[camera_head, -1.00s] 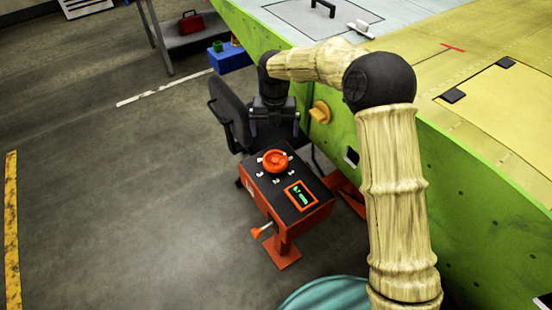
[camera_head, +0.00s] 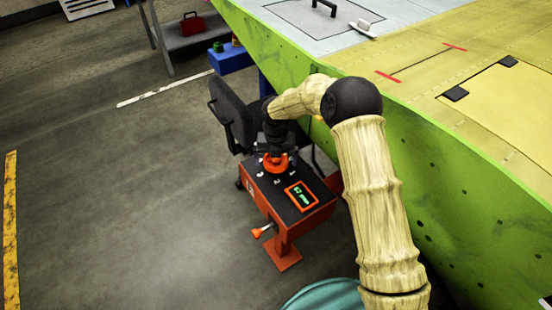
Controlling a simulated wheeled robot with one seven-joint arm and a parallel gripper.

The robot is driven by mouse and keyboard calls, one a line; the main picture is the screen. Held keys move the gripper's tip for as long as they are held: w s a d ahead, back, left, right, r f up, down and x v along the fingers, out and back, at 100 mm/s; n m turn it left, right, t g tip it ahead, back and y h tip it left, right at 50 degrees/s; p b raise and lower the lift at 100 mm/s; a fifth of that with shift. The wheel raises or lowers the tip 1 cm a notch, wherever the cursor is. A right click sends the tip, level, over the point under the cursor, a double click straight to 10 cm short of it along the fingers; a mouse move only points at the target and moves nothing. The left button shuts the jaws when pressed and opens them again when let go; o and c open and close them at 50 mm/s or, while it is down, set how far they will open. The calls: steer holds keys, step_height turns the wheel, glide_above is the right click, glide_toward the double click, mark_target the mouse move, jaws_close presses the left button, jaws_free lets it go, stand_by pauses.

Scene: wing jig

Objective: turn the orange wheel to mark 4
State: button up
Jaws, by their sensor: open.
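The orange wheel (camera_head: 275,164) sits on the dark top of a red-orange control stand (camera_head: 262,205). White marks show around the wheel, but they are too small to read and partly hidden. My gripper (camera_head: 272,152) is at the wheel, pointing down over it, and covers its far part. The gripper is open; I cannot tell whether its fingers touch the wheel. A small orange-framed display (camera_head: 300,196) with green signs is on the stand, to the right of the wheel.
A black chair (camera_head: 230,113) stands just behind the stand. The green-edged wing (camera_head: 450,185) runs close along the right. A small orange-tipped lever (camera_head: 259,232) sticks out of the stand's front. A teal round object (camera_head: 325,294) is at the bottom. The floor at left is clear.

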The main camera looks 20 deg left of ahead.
steer(key=shift+c, duration=0.2)
steer(key=c, duration=1)
steer(key=shift+o, duration=0.2)
steer(key=shift+r+m, duration=0.1)
steer(key=shift+m, duration=0.3)
